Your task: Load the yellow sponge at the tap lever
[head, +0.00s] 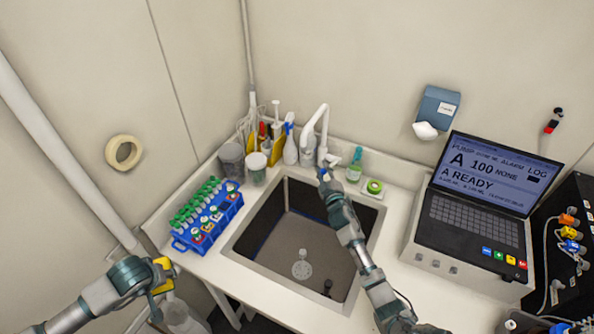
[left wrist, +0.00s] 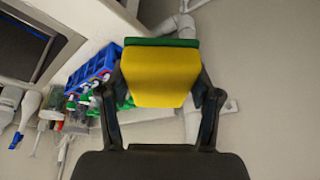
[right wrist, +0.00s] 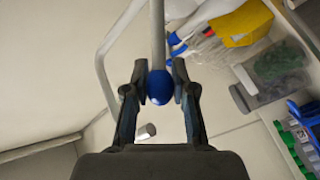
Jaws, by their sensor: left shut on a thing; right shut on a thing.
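The yellow sponge (left wrist: 158,80) with a green layer is clamped between the fingers of my left gripper (left wrist: 160,92). In the head view the sponge (head: 162,268) shows at my left gripper (head: 155,275), left of the sink and near the blue rack. The white tap (head: 312,132) stands behind the sink. My right gripper (head: 325,174) is at the tap lever, over the sink's back edge. In the right wrist view the lever is a white rod with a blue ball end (right wrist: 160,90), and my right gripper (right wrist: 160,92) is shut on that end.
The sink (head: 290,240) is an open basin in the white counter. A blue rack (head: 208,222) of green-capped tubes stands left of it. A laptop-like console (head: 475,215) is at the right.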

